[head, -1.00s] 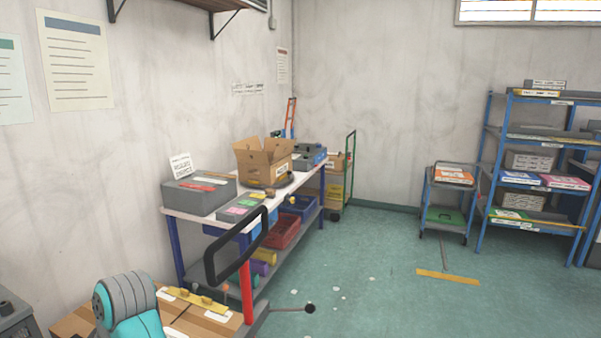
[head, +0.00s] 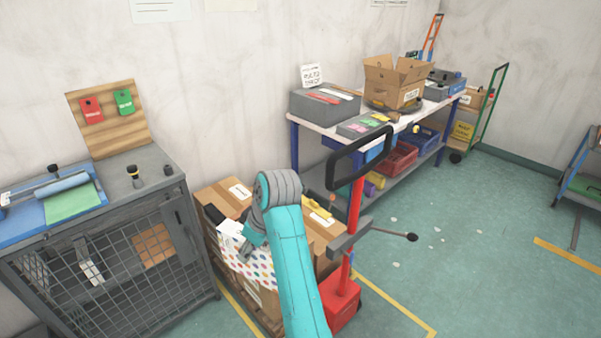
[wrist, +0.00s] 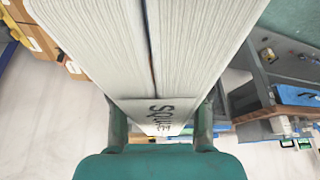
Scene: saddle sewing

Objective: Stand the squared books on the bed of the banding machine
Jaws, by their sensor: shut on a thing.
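My gripper (wrist: 159,125) is shut on a pair of thick books (wrist: 105,40). In the wrist view their pale page edges lie side by side with a dark gap between. A light strip with dark lettering (wrist: 160,108) crosses them near the fingers. In the head view my arm hides part of the gripper (head: 252,238). A white, colour-dotted surface (head: 252,268) beside it appears to be a book cover, in front of the cartons. I cannot tell for certain which machine is the banding machine; a blue unit with a roll (head: 62,186) sits on the left cabinet.
The grey mesh-sided cabinet (head: 110,255) stands at left. Cartons (head: 222,196) are behind my arm. A red-posted pallet truck (head: 353,225) stands close on the right. A white-topped workbench (head: 335,128) is along the wall. The green floor (head: 480,260) at right is mostly clear.

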